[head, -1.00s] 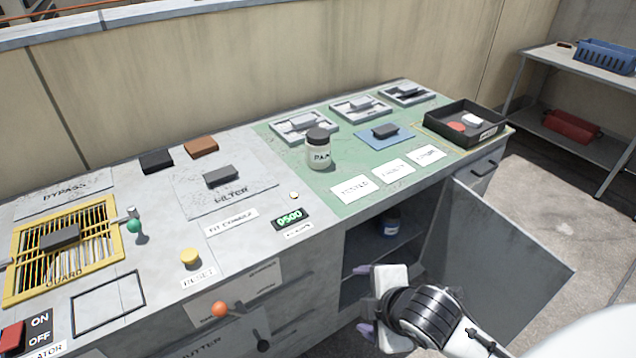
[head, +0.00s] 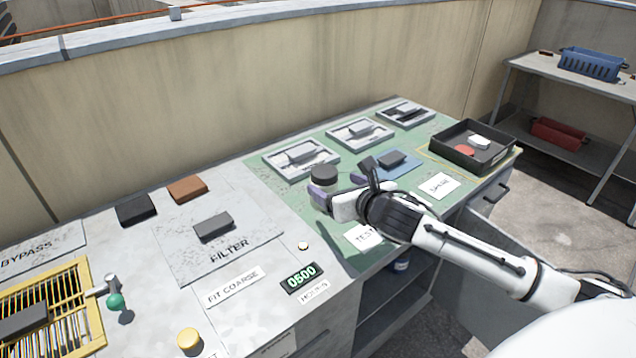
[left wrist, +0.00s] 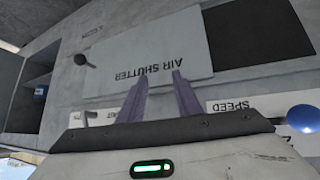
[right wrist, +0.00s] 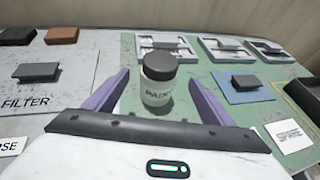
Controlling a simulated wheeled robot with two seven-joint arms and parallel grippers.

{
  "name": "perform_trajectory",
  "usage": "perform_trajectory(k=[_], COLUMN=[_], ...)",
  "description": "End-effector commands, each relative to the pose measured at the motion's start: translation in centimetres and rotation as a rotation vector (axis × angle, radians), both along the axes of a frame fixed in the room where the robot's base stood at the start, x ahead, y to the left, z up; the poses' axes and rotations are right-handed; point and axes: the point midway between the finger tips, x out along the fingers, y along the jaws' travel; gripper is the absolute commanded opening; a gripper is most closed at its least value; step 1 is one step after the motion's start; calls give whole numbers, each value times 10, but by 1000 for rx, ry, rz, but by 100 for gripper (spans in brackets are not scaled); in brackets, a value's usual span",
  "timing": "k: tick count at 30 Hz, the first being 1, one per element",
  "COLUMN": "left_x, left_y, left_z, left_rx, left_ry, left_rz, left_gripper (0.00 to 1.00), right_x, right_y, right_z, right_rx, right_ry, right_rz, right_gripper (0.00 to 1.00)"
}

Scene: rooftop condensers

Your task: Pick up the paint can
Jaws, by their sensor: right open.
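The paint can (right wrist: 158,88) is a pale jar with a dark lid and the word PAINT. It stands upright on the green mat. In the head view only its dark lid (head: 323,174) and a little of its side show; my right gripper hides the rest. My right gripper (right wrist: 158,80) is open, with a purple finger on each side of the can in the right wrist view and a visible gap on both sides. My left gripper (left wrist: 160,76) is open and empty in front of the AIR SHUTTER panel (left wrist: 155,45), away from the can.
Grey-framed trays (head: 300,158) stand behind the can. A blue pad with a dark block (head: 392,158) and a black bin (head: 440,150) lie to its right. White label cards (head: 440,186) lie near the front edge. An open cabinet (head: 385,310) is below.

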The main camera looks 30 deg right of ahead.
Motion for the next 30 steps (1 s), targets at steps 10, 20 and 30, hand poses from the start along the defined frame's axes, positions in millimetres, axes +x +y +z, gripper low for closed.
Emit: perform_trajectory(k=[10,20,30], left_x=[1,1,1], left_y=[-1,-2,-2], left_z=[-4,-8,-7], left_rx=[0,2,2], left_ry=[-1,0,-2], left_rz=[-2,-6,-6], left_gripper=[31,31,31], right_x=[32,67,68], right_y=[-4,-10,-10], right_z=[-16,-32,-32], right_rx=[6,3,2], right_ry=[-1,-1,1], right_rz=[-1,0,0], right_gripper=[77,77,60])
